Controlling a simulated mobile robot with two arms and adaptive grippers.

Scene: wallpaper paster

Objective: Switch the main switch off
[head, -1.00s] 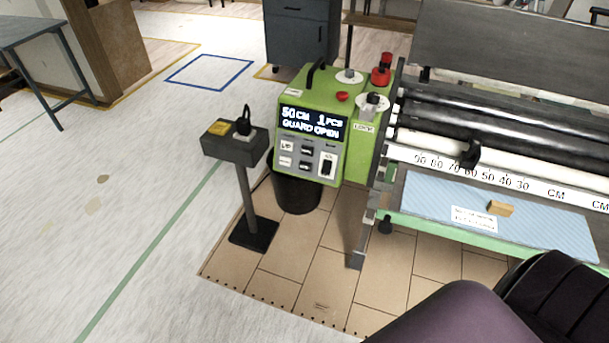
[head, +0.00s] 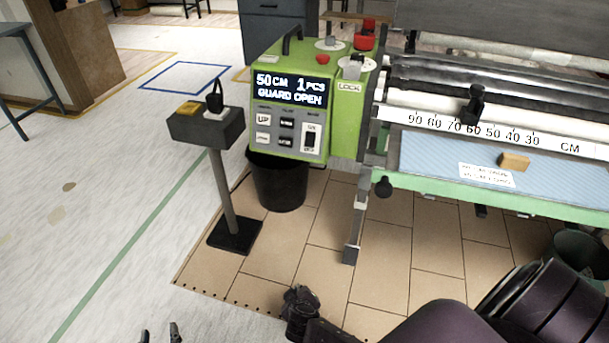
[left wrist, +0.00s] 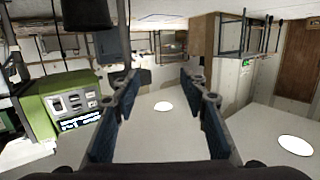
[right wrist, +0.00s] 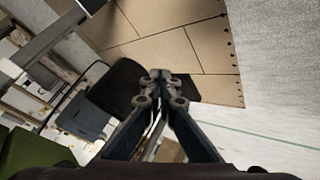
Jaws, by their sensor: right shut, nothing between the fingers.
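The green control box (head: 344,120) stands left of the pasting machine. Its lit display (head: 290,90) reads "50CM 1PCS GUARD OPEN". The main switch (head: 310,138) is a black rocker on a white plate at the panel's lower right. Its rocker position is too small to tell. The box also shows upside down at the left of the left wrist view (left wrist: 42,112). My left gripper (head: 160,334) is open and empty, low in the head view, apart from the panel. My right gripper (head: 298,296) is shut and empty, below the box; its closed fingers show in the right wrist view (right wrist: 161,76).
A grey pedestal (head: 205,128) with a black-handled control stands left of the box. A black bin (head: 280,185) sits under the box. The machine's blue tray (head: 430,160) holds a small wooden block (head: 514,162).

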